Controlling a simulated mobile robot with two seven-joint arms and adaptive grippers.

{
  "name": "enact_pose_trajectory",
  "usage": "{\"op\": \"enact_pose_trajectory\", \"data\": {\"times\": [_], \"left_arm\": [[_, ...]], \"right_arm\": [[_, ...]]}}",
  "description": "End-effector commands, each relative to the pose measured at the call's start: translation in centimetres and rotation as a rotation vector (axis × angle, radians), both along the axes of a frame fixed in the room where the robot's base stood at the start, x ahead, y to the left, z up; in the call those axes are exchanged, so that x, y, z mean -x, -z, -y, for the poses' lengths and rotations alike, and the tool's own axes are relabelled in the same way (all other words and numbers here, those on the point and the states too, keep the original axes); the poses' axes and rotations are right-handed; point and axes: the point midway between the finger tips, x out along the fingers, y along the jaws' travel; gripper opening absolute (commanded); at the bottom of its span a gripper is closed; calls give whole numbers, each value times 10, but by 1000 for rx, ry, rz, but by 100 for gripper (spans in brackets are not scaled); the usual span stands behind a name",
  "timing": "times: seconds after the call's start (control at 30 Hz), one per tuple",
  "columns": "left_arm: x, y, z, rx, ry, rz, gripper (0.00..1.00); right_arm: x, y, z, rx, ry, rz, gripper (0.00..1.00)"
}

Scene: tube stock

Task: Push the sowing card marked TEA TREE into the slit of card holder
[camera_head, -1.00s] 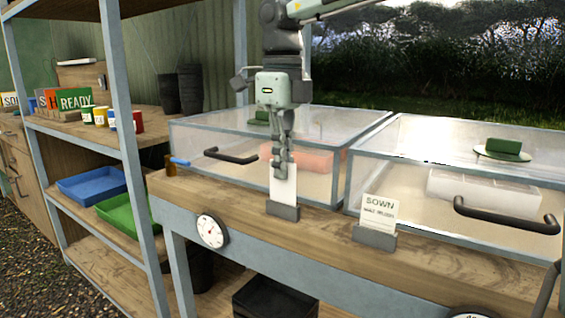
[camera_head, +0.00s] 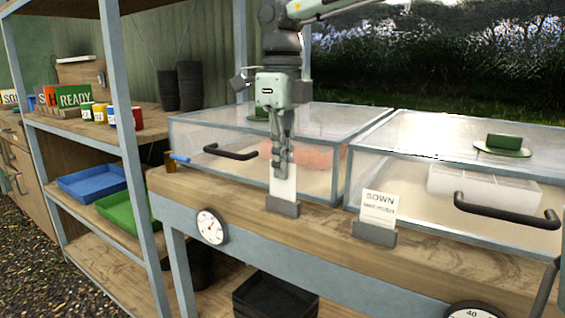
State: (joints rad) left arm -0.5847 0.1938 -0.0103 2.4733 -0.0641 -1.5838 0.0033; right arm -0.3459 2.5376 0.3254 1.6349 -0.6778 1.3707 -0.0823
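My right gripper (camera_head: 281,172) points down over the bench front, its fingers shut on the top of a white card (camera_head: 284,190). The card is upright, and its lower edge meets a small grey card holder (camera_head: 282,207); how deep it sits in the slit I cannot tell. No writing shows on this card from here. A second grey card holder (camera_head: 374,234) to the right bears a white card marked SOWN (camera_head: 380,208), with a smaller line too blurred to read. My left gripper is not in view.
Two clear-lidded propagator boxes with dark handles (camera_head: 232,152) (camera_head: 507,211) stand right behind the holders. A round dial (camera_head: 211,227) is on the bench front. Shelves at left hold blue (camera_head: 92,183) and green trays (camera_head: 122,214), coloured pots and a READY sign (camera_head: 75,97).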

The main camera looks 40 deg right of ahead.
Motion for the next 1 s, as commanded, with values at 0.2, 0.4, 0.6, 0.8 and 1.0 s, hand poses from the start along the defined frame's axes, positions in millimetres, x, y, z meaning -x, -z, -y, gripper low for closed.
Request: {"op": "enact_pose_trajectory", "data": {"times": [0.2,0.4,0.6,0.8,1.0], "left_arm": [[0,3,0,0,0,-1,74],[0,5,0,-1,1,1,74],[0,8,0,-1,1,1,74],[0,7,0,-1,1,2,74],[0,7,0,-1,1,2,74]], "right_arm": [[0,3,0,0,0,0,0],[0,9,0,0,0,-1,0],[0,14,0,0,0,-1,0],[0,12,0,0,0,0,24],[0,12,0,0,0,0,29]]}}
